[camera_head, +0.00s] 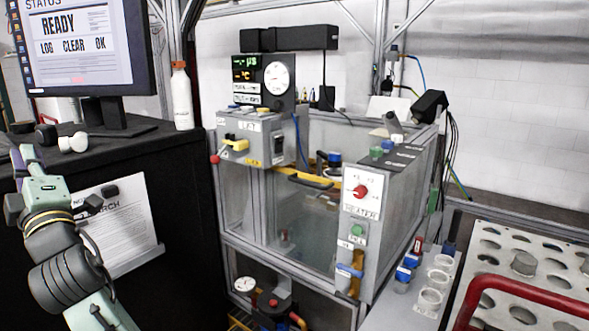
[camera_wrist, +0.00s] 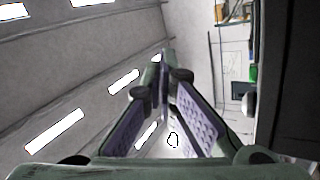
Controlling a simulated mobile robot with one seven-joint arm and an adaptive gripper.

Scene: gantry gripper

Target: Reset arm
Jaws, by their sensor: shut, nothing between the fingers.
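My arm rises along the left edge of the head view, with pale green links and dark ringed joints. My gripper (camera_head: 27,154) is at its upper end, in front of the black cabinet and below the monitor. In the wrist view my gripper (camera_wrist: 164,78) shows two fingers with purple textured pads that converge toward their tips. It is shut and holds nothing. The wrist camera looks toward a grey surface with bright rectangular lights. The fingertips are small and partly hidden in the head view.
A monitor (camera_head: 85,45) and a white bottle (camera_head: 181,97) stand on the black cabinet (camera_head: 185,190). A grey framed enclosure (camera_head: 300,235) with a red knob (camera_head: 360,191) stands in the middle. A perforated rack (camera_head: 525,264) with a red handle (camera_head: 500,284) is at right.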

